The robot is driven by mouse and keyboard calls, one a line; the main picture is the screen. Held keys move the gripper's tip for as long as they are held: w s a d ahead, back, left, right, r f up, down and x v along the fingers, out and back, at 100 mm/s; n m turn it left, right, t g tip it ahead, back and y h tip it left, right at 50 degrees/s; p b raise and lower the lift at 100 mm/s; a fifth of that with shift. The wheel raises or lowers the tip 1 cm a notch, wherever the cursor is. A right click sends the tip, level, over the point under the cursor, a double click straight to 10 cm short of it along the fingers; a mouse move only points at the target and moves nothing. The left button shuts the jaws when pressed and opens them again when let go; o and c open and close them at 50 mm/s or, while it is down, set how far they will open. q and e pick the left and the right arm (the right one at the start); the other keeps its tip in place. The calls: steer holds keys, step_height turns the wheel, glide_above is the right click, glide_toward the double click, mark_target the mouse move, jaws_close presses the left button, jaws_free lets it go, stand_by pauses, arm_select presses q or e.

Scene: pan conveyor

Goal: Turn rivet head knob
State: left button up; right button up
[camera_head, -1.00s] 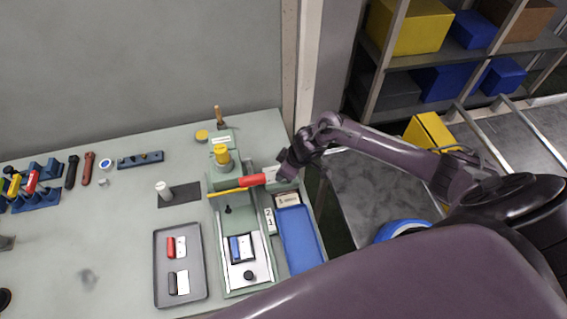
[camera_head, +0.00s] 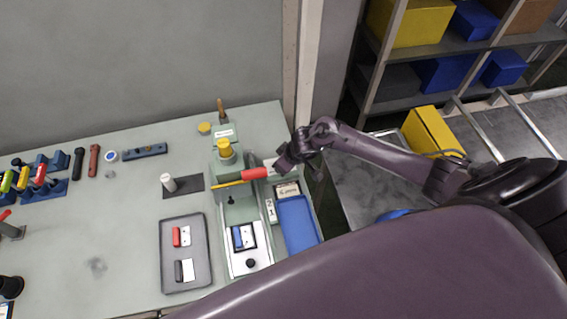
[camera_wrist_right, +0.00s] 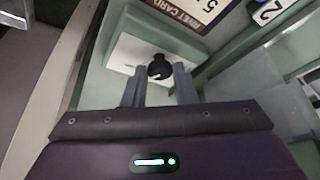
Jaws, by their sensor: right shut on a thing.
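The black rivet head knob (camera_wrist_right: 158,67) sits on the front of a pale block (camera_wrist_right: 158,45) in the right wrist view. My right gripper (camera_wrist_right: 161,75) has its two fingers on either side of the knob, closed on it. In the head view my right gripper (camera_head: 280,166) is at the right side of the green press (camera_head: 225,170), against a pale block (camera_head: 268,164); the knob is hidden there. My left gripper is out of view.
A card reading "RIVET CARD" (camera_wrist_right: 200,8) lies close by. A blue tray (camera_head: 297,222) sits right of the press. A grey tray (camera_head: 184,285) with red and black parts lies to the left. A blue part (camera_head: 242,238) rests in the press fixture.

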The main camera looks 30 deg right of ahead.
steer(key=o, duration=1)
steer(key=shift+w, duration=0.1)
steer(key=shift+r, duration=0.1)
steer(key=v, duration=0.7)
steer(key=shift+s+r, duration=0.2)
steer(key=shift+r, duration=0.1)
